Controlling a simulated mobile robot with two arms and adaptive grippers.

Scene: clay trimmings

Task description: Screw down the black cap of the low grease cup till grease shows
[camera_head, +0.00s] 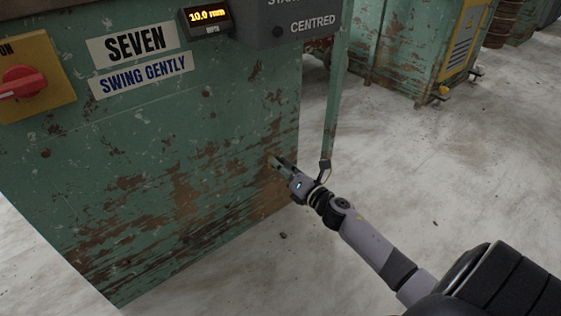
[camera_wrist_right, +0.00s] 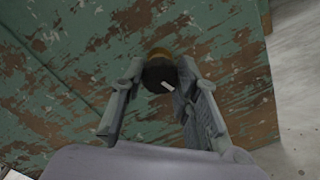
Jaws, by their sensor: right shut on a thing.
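The low grease cup juts from the worn green cabinet side, low near its right edge. In the right wrist view its black cap (camera_wrist_right: 160,74) shows with a pale mark on its face, and a brass-coloured collar (camera_wrist_right: 159,53) sits behind it against the panel. My right gripper (camera_head: 274,160) reaches the cabinet in the head view. In the wrist view my right gripper (camera_wrist_right: 160,82) has one finger on each side of the cap and is shut on it. In the head view the cap is mostly hidden by the fingers. I see no grease. My left gripper is out of view.
The green cabinet (camera_head: 150,190) carries a red switch (camera_head: 22,84) on a yellow plate, signs reading SEVEN (camera_head: 135,44) and SWING GENTLY (camera_head: 141,75), and a display (camera_head: 206,16) showing 10.0 mm. A thin green post (camera_head: 335,95) stands close behind my right gripper. Pale floor (camera_head: 440,170) is open to the right.

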